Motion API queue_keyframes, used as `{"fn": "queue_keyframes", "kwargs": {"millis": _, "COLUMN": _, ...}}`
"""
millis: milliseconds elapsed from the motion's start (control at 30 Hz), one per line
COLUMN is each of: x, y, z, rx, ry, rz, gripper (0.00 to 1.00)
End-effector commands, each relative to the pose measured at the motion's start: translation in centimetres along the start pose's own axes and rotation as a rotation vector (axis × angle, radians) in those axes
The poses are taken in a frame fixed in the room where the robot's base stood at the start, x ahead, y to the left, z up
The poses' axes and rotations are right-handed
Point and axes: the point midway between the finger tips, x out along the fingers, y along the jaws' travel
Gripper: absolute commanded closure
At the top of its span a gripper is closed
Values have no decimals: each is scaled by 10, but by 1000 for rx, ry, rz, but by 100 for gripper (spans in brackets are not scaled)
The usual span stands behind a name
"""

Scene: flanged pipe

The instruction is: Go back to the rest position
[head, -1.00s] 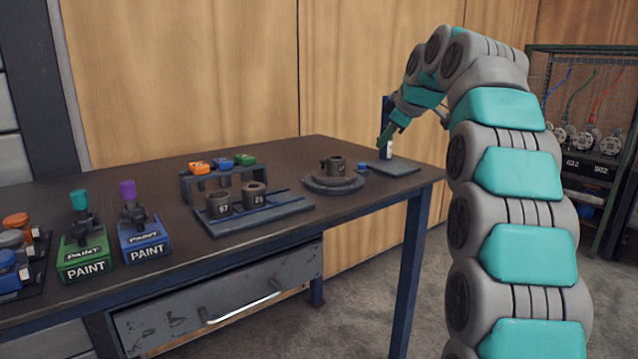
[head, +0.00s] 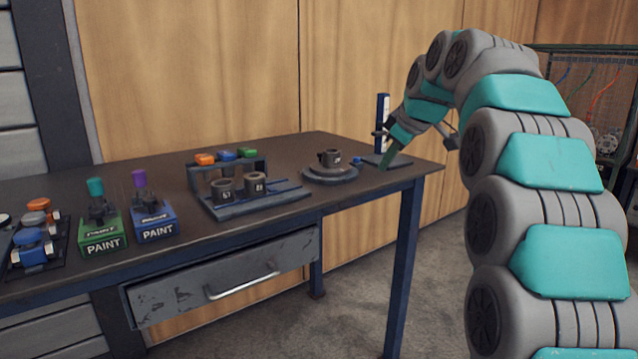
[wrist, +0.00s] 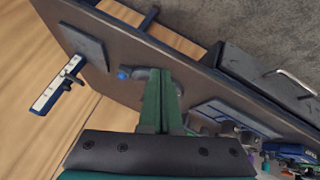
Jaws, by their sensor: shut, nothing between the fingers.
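My gripper (head: 386,163) is at the far right end of the table, in front of the blue upright gauge (head: 383,112) in the head view. Its green fingers also show in the wrist view (wrist: 161,95), pressed together with nothing between them. The gauge stands on a flat plate (wrist: 80,45) and appears to the left of the fingers in the wrist view. A dark pipe piece (head: 330,158) sits on a round flanged base (head: 330,174), left of my gripper. The fingers partly hide that area in the wrist view.
A blue-grey tray (head: 285,203) holds two dark numbered cylinders, with a rack of coloured caps (head: 226,157) behind. Green (head: 104,240) and blue (head: 156,226) paint boxes stand left. A drawer (head: 180,290) is under the table (head: 70,190).

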Motion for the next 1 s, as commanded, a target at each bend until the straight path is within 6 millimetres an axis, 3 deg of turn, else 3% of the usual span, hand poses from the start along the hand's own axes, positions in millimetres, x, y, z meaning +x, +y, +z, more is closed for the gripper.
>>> {"fn": "queue_keyframes", "kwargs": {"millis": 167, "x": 1, "y": -40, "z": 26, "rx": 104, "ry": -65, "rz": -55, "gripper": 100}}
{"fn": "queue_keyframes", "kwargs": {"millis": 467, "x": -1, "y": -144, "z": 102, "rx": 349, "ry": -251, "rz": -153, "gripper": 100}}
{"fn": "queue_keyframes", "kwargs": {"millis": 667, "x": -8, "y": -218, "z": 164, "rx": 502, "ry": -391, "rz": -184, "gripper": 100}}
{"fn": "queue_keyframes", "kwargs": {"millis": 1000, "x": -28, "y": -352, "z": 286, "rx": 743, "ry": -657, "rz": -192, "gripper": 100}}
